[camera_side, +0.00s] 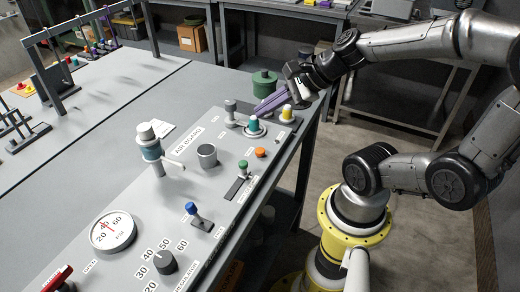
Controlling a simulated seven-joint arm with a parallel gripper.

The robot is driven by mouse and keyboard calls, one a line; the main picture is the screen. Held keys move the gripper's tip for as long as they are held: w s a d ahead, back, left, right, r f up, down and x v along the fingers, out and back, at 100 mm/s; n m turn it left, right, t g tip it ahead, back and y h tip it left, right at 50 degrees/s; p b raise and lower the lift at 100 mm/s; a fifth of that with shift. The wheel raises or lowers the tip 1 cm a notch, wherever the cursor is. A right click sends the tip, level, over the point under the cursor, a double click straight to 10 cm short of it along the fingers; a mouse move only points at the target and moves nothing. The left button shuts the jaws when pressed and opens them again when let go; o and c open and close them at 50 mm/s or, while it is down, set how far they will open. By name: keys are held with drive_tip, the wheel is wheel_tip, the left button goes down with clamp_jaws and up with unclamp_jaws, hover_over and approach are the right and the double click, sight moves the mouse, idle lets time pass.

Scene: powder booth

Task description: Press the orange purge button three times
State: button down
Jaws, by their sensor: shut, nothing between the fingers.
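The orange purge button (260,152) is a small round button on the sloped grey panel (222,185), near its right edge. It is in plain view with nothing covering it. My gripper (258,110) reaches in from the upper right with its purple fingers shut and empty. Its fingertips are beyond the orange button, up the panel, close to a teal-based knob (254,127). They are apart from the orange button. I cannot tell whether the fingers touch the knob behind them.
A blue-topped switch (192,209), gauge (113,230) and dial (163,262) lie nearer. A green canister (264,84) stands behind my fingers.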

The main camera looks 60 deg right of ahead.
sight(265, 150)
drive_tip(key=shift+f, duration=4.35)
drive_tip(key=shift+f, duration=0.15)
drive_tip(key=shift+f, duration=0.25)
drive_tip(key=shift+f, duration=0.45)
drive_tip(key=shift+r, duration=0.85)
drive_tip(key=shift+r, duration=0.1)
drive_tip(key=shift+r, duration=2.4)
